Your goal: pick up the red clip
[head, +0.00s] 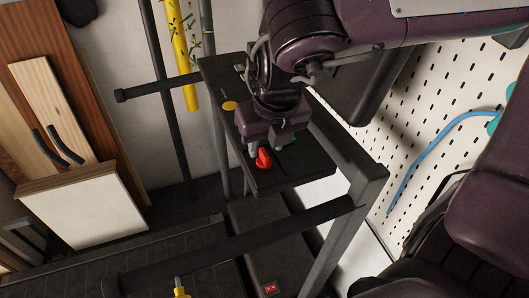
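The red clip (263,159) is a small bright red piece over the near part of a black board or panel (285,177). My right gripper (270,148) comes down from the top, directly at the clip. Its two grey fingers look spread apart. The clip shows at the left finger, and a gap shows between the clip and the right finger. Whether a finger touches the clip cannot be told. My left gripper is not in view.
A green piece (293,138) shows just beside the right finger. A yellow disc (229,106) is on the same black panel. A dark metal frame (345,200) runs close by on the right. A blue cable (425,148) hangs before the white pegboard (455,85).

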